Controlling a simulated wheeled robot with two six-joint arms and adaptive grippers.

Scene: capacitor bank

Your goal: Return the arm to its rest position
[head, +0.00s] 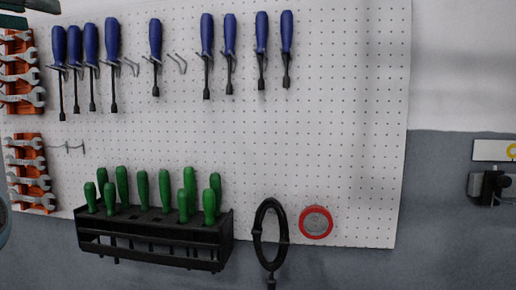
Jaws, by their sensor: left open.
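My left gripper (30,13) shows only in part at the top left corner, as two dark pieces with a gap between them, cut off by the picture's edge. It is open, and I see nothing between the fingers. It appears in front of the upper left of the white pegboard (330,130). A rounded grey part at the left edge, lower down, looks like a piece of my arm. The rest of the left arm is outside the picture. My right gripper is not in view.
Blue-handled screwdrivers (155,40) hang on the pegboard. Wrenches sit in orange racks (38,150) at the left. A black rack (150,240) holds green-handled tools (143,188). A black ring-shaped tool (258,238) and a red round item (316,222) are to its right.

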